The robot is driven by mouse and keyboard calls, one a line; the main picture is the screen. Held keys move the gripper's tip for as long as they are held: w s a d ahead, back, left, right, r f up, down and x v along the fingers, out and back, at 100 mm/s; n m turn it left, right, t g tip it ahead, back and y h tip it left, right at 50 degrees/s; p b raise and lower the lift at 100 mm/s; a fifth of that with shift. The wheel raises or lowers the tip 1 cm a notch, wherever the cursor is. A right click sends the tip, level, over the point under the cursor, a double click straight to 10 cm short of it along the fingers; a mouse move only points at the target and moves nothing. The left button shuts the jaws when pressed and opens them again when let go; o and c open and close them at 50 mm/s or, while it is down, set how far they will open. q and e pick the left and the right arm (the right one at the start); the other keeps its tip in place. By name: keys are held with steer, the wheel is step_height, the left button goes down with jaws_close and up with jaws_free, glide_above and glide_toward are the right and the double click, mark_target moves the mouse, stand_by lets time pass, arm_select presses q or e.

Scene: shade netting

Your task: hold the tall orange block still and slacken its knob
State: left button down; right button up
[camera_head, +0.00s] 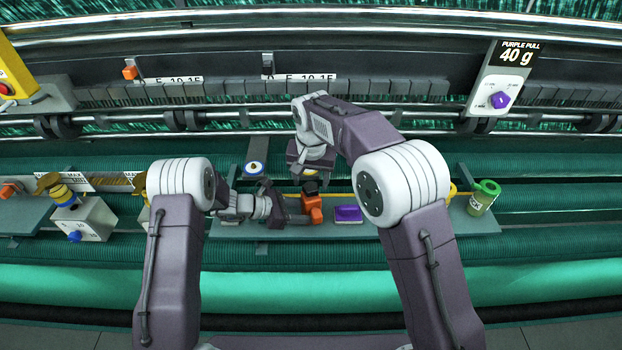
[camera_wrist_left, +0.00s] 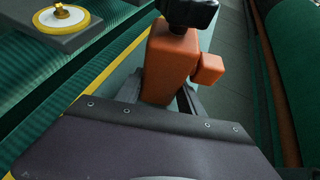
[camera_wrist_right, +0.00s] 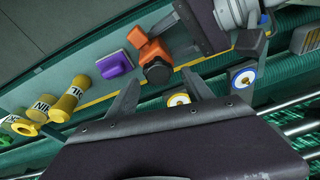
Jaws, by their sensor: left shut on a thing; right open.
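The tall orange block (camera_head: 312,205) stands on the grey-green shelf near the middle of the head view. It also shows in the left wrist view (camera_wrist_left: 168,62) and the right wrist view (camera_wrist_right: 150,52), with a small orange stub on its side. A black knob (camera_wrist_right: 157,70) sits on its top end; it also shows in the left wrist view (camera_wrist_left: 190,12). My left gripper (camera_wrist_left: 163,92) is shut on the block's lower part. My right gripper (camera_wrist_right: 160,79) is open above the block, its fingertips on either side of the knob in the picture; contact cannot be told.
A purple block (camera_head: 348,213) lies just right of the orange one. A round white fitting (camera_head: 255,168) is behind left. A dial box with a purple knob (camera_head: 500,99) is at upper right.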

steer(key=shift+m, duration=0.3)
steer(key=shift+s+x, duration=0.25)
steer(key=shift+x, duration=1)
jaws_close()
